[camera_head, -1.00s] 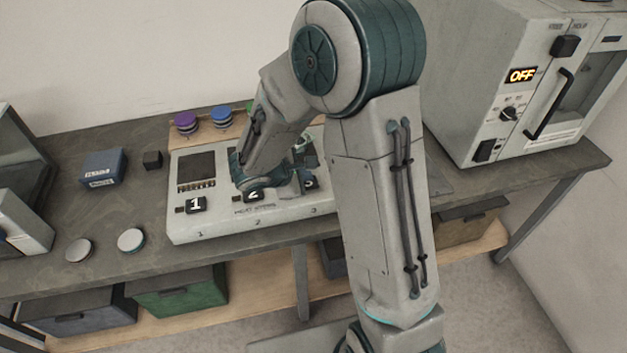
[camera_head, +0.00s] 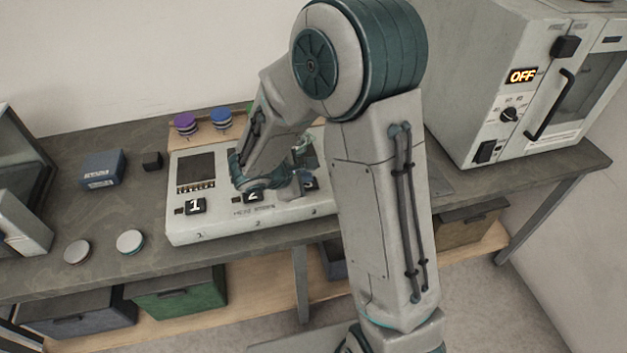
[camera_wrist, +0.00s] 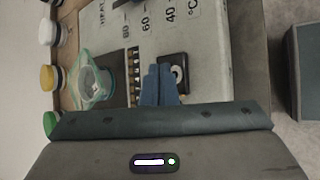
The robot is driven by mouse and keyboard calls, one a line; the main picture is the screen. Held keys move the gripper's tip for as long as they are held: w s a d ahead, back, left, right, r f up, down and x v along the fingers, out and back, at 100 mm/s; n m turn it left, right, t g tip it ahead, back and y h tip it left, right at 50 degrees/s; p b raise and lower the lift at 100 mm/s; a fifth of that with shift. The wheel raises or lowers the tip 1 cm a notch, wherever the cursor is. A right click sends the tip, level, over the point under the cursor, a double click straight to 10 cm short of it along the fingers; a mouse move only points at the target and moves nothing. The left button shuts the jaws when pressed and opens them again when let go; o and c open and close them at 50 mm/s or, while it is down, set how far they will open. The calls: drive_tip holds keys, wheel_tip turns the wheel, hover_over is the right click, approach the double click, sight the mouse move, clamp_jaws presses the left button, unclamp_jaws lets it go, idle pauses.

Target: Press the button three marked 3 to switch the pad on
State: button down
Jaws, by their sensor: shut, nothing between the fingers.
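The grey-white panel (camera_head: 185,228) on the bench carries black buttons in a row. Button one (camera_head: 196,205) and button two (camera_head: 253,197) show their numerals. Button three (camera_head: 310,184) is mostly hidden behind my gripper (camera_head: 298,188). In the wrist view my gripper (camera_wrist: 158,84) is shut and empty, its blue fingertips over the left part of a black button (camera_wrist: 179,64). That button's pale numeral is partly covered. I cannot tell whether the fingertips touch it or whether it is pressed in.
A clear vessel with a teal rim (camera_wrist: 95,84) stands on the panel beside the fingers. A cabinet (camera_head: 480,80) reading OFF stands at right. Purple (camera_head: 186,122) and blue (camera_head: 222,117) round pieces are behind the panel. A blue box (camera_head: 103,167) and two discs lie left.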

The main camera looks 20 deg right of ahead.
sight(306, 186)
drive_tip(key=shift+r, duration=0.55)
wheel_tip(306, 186, up, 6)
drive_tip(key=p, duration=0.4)
drive_tip(key=s+d+r+m+g+y, duration=0.1)
drive_tip(key=s+r+m+y, duration=0.2)
drive_tip(key=s+r+m, duration=0.2)
drive_tip(key=s+d+r+m+g+y, duration=0.1)
drive_tip(key=s+r+m+y, duration=0.3)
drive_tip(key=s+m, duration=0.7)
wheel_tip(306, 186, up, 2)
drive_tip(key=s, duration=0.3)
drive_tip(key=shift+d, duration=0.25)
